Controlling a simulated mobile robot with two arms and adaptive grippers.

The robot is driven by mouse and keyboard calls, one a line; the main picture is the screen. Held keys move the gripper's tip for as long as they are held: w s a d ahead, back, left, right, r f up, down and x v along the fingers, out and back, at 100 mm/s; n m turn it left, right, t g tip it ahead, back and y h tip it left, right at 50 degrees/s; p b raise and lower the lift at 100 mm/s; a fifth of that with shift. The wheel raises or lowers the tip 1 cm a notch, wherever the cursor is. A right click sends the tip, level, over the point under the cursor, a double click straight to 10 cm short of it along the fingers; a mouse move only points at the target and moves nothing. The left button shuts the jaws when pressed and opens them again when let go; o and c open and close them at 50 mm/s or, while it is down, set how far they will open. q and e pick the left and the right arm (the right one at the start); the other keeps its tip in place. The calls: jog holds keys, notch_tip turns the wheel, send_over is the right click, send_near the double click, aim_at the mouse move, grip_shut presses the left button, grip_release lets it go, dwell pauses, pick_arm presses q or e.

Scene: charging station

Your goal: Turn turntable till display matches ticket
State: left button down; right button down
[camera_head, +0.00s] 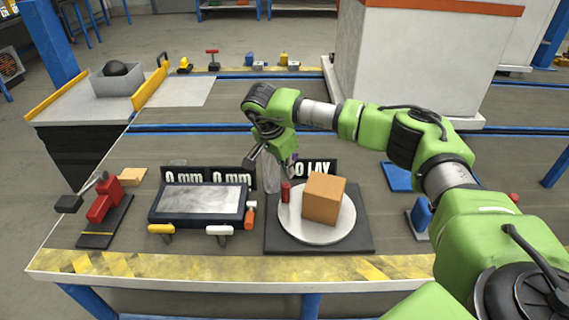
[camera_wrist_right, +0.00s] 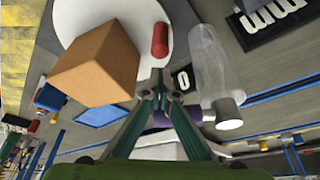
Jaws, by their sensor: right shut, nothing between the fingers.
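The turntable (camera_head: 335,235) is a pale round disc on a dark square base (camera_head: 362,247). An orange-brown box (camera_head: 323,198) and a short red peg (camera_head: 285,192) stand on it; both also show in the right wrist view, box (camera_wrist_right: 97,65) and peg (camera_wrist_right: 160,38). No ticket can be made out. My right gripper (camera_head: 290,168) is shut and empty, behind the peg; in its wrist view the fingertips (camera_wrist_right: 160,82) point toward the peg, apart from it. My left gripper is out of view.
A clear cylinder (camera_head: 271,174) stands close behind the turntable, beside my right gripper. A dark-framed tray (camera_head: 200,203) lies left of it. A red lever device (camera_head: 103,202) is farther left. Yellow (camera_head: 160,229) and white (camera_head: 219,230) handles lie at the front.

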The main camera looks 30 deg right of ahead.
jog(key=shift+x, duration=1.3)
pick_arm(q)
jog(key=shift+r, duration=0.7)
pick_arm(e)
jog(key=shift+a, duration=0.1)
